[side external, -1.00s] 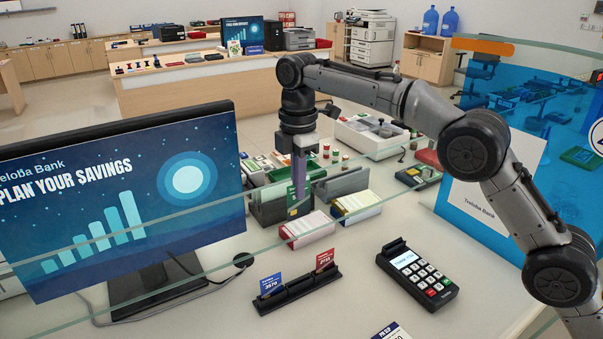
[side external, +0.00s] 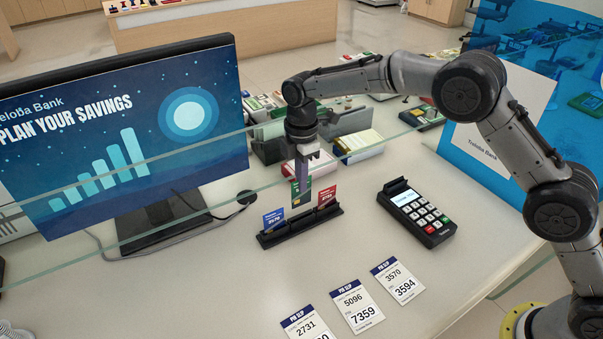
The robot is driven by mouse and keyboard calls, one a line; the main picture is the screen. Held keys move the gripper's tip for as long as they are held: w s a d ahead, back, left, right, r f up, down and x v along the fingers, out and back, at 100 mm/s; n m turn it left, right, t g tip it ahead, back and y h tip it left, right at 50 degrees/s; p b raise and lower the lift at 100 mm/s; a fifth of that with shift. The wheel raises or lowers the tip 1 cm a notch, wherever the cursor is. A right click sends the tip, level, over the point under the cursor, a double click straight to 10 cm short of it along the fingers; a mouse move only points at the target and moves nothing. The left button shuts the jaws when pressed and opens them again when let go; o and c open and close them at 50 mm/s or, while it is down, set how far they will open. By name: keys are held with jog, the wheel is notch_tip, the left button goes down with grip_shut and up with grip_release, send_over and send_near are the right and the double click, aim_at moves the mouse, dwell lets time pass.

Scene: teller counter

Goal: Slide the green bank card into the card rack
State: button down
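The green bank card (side external: 301,194) stands upright, its upper end in my gripper (side external: 302,178), which is shut on it. The black card rack (side external: 287,236) lies on the counter below. A blue card (side external: 273,219) stands at the rack's left and a red card (side external: 327,196) at its right. The green card is over the middle of the rack, between these two cards. Its lower edge is close to the rack; I cannot tell whether it is in the slot or just above or behind it.
A card terminal (side external: 418,212) sits right of the rack. Several PIN slips (side external: 357,306) lie in front. A monitor (side external: 120,130) stands at the left, and a glass edge (side external: 100,252) crosses the view. Stationery holders (side external: 358,146) stand behind my gripper.

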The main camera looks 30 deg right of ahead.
aim_at(301, 198)
jog(key=shift+f, duration=3)
jog(key=c, duration=1.5)
grip_release()
jog(key=o, duration=0.4)
jog(key=shift+o, duration=0.2)
jog(key=shift+r, duration=3.5)
